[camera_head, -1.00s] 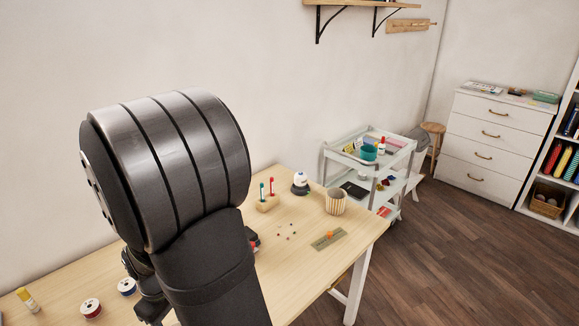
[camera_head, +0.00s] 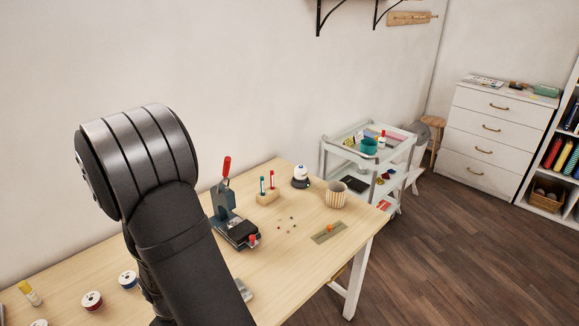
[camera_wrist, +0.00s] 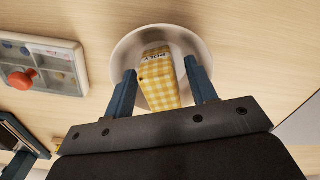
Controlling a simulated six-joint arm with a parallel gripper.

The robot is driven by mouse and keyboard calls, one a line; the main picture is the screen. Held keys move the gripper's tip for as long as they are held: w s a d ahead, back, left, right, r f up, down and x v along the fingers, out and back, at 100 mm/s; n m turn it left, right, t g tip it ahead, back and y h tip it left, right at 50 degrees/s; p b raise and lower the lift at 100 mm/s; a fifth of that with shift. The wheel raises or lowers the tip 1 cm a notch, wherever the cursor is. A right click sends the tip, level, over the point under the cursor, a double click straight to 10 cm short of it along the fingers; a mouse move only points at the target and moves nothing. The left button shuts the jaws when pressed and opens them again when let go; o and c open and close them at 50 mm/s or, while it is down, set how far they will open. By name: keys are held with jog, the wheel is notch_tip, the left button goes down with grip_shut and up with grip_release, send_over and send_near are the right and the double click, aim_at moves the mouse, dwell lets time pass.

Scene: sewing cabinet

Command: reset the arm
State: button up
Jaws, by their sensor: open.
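My gripper (camera_wrist: 159,72) shows in the wrist view with its two blue fingers apart. A yellow-and-white checked packet (camera_wrist: 164,88) with dark lettering on its end lies between the fingers, with a gap visible on both sides. The packet is in or over a round white dish (camera_wrist: 197,42); I cannot tell whether it touches the dish bottom. In the head view my dark arm covers the left middle, and my gripper is out of sight behind or below it.
On the wooden table (camera_head: 300,262) stand a press with a red handle (camera_head: 227,168), a striped cup (camera_head: 336,195), a marker block (camera_head: 268,197) and thread spools (camera_head: 92,300). A compartment box with a red knob (camera_wrist: 38,68) is beside the dish. A white cart (camera_head: 345,150) stands beyond the table.

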notch_tip(320, 180, up, 4)
jog(key=shift+r, duration=0.15)
jog(key=w+d+r, duration=0.3)
jog(key=d+r, duration=0.4)
jog(key=d, duration=0.5)
jog(key=w+a, duration=0.7)
jog(key=w, duration=0.5)
jog(key=w+a+m, duration=0.1)
jog(key=w+a, duration=0.7)
jog(key=w, duration=0.5)
jog(key=shift+a, duration=0.3)
jog(key=shift+w, duration=0.1)
jog(key=s+d, duration=0.4)
jog(key=s, duration=0.4)
jog(key=s+d, duration=0.5)
jog(key=s, duration=0.3)
jog(key=shift+d+r+n, duration=0.2)
jog(key=shift+r+n, duration=0.1)
jog(key=shift+w, duration=0.15)
